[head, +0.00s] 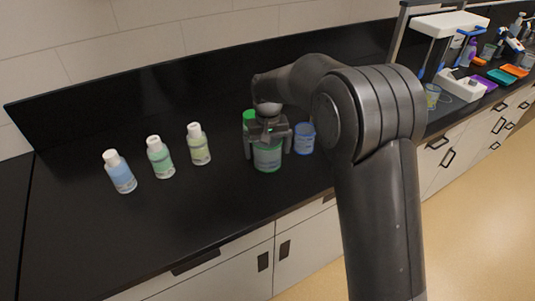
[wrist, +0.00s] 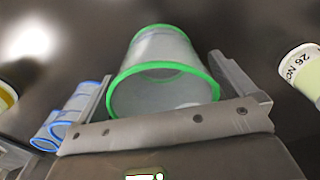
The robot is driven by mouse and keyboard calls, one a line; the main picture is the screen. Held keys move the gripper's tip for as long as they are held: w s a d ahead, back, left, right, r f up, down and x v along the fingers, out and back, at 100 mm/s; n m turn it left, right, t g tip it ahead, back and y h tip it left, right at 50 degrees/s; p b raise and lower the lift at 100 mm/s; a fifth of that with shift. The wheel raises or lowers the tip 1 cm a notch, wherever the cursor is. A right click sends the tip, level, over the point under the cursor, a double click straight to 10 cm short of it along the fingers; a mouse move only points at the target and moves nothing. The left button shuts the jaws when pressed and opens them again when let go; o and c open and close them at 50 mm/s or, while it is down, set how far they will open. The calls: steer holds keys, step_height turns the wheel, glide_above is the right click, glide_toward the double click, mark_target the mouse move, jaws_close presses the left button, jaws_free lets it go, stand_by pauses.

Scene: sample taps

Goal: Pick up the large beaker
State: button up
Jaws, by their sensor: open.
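The large beaker (head: 267,158) is clear with a green rim and stands upright on the black counter in the head view. In the wrist view the beaker (wrist: 163,92) sits between the two fingers, its green rim facing the camera. My gripper (head: 268,147) is open and points down over the beaker, with one finger on each side. In the wrist view my gripper (wrist: 162,70) has its fingers spread on either side of the beaker. I cannot tell whether either finger touches the glass. The gripper body hides part of the rim in the head view.
Blue-rimmed beakers (head: 303,138) stand close to the right; they show at left in the wrist view (wrist: 78,103). A green-topped thing (head: 249,117) is behind the gripper. White-capped blue (head: 121,174), green (head: 160,158) and yellowish (head: 199,146) bottles stand left. The front-left counter is clear.

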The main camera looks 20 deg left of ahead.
steer(key=shift+f, duration=0.15)
steer(key=shift+c, duration=0.2)
steer(key=c, duration=0.9)
steer(key=shift+c, duration=0.5)
